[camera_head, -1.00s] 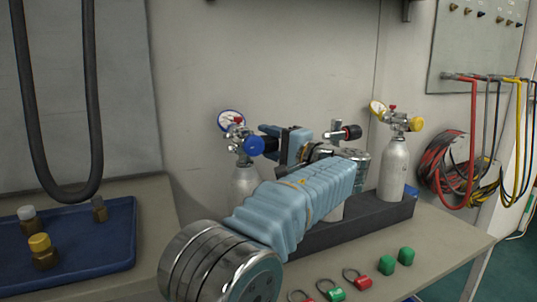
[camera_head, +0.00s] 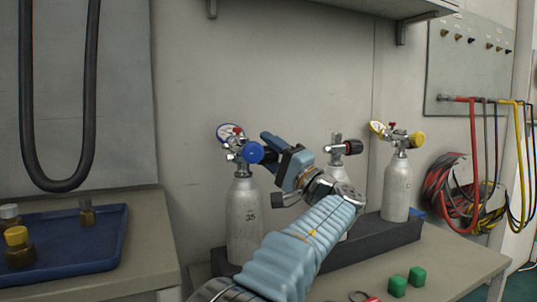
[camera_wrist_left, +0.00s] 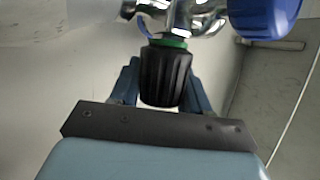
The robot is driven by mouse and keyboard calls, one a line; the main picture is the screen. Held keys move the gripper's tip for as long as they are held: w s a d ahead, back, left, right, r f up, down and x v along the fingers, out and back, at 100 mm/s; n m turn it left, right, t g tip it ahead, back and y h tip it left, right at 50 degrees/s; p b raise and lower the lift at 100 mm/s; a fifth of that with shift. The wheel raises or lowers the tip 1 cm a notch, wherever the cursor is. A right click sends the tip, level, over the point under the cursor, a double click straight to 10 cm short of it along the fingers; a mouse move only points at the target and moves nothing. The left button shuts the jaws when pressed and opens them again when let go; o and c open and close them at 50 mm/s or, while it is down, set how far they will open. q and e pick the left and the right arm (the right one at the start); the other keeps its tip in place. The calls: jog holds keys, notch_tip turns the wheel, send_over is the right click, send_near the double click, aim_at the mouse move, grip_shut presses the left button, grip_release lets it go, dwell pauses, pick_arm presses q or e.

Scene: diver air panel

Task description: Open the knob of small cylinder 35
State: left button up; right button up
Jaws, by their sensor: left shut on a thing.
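The small cylinder (camera_head: 244,215) at the left of the rack is silver, with a label that seems to read 35. Its chrome valve (camera_head: 236,152) carries a blue knob (camera_head: 253,152), which also shows at the upper right of the left wrist view (camera_wrist_left: 262,15). A black ribbed knob (camera_wrist_left: 166,75) with a green ring sits on the chrome valve in the left wrist view. My left gripper (camera_head: 271,155) is shut on this black knob, one finger on each side. In the head view the fingers largely hide the knob. My right gripper is not in view.
Two more silver cylinders stand in the dark rack (camera_head: 400,235), the right one (camera_head: 396,190) with a yellow knob. A blue tray (camera_head: 75,255) with brass fittings lies at left. Green blocks (camera_head: 417,276) lie on the bench front. Coloured hoses (camera_head: 473,150) hang at right.

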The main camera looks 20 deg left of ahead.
pick_arm(q)
jog(key=shift+f, duration=0.1)
jog(key=o, duration=1)
jog(key=shift+c, duration=0.2)
jog(key=v, duration=1.3)
jog(key=shift+d+b, duration=0.4)
jog(key=shift+b, duration=0.05)
jog(key=shift+s+f, duration=0.1)
